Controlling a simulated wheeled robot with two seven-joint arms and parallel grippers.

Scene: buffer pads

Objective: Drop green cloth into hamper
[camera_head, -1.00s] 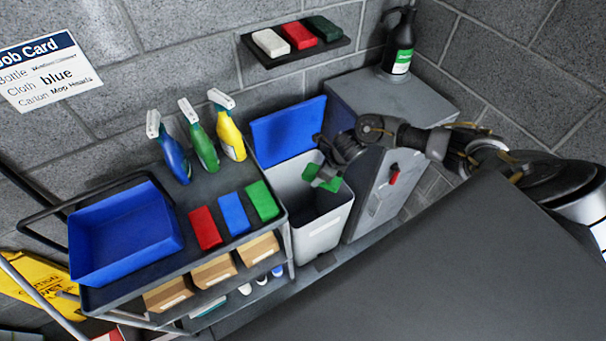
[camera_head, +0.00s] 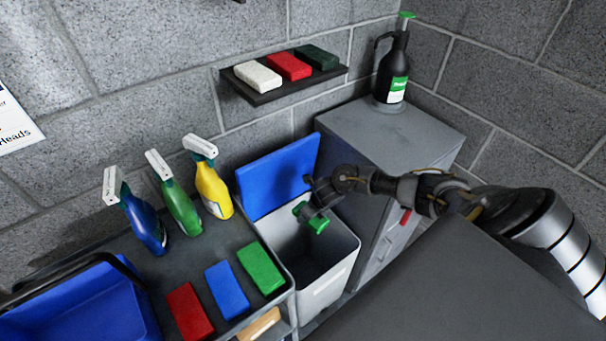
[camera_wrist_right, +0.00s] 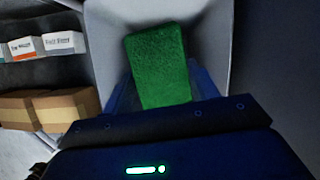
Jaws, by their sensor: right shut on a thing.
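The green cloth (camera_wrist_right: 158,62) is a block-like pad between the fingers of my right gripper (camera_wrist_right: 162,92). In the head view, the gripper (camera_head: 312,207) points down with green (camera_head: 320,225) showing at its tip, over the open mouth of the hamper. The hamper is a light grey bin (camera_head: 333,284) with its blue lid (camera_head: 275,180) raised against the wall. The wrist view shows the pale bin interior (camera_wrist_right: 212,45) around the cloth. The cloth's lower end is hidden by the gripper. My left gripper is out of view.
A cart left of the hamper carries another green cloth (camera_head: 261,268), a blue cloth (camera_head: 227,290), a red cloth (camera_head: 189,311), spray bottles (camera_head: 180,205) and a blue tub (camera_head: 75,305). A grey cabinet (camera_head: 410,130) stands right of the hamper. A shelf (camera_head: 285,88) hangs above.

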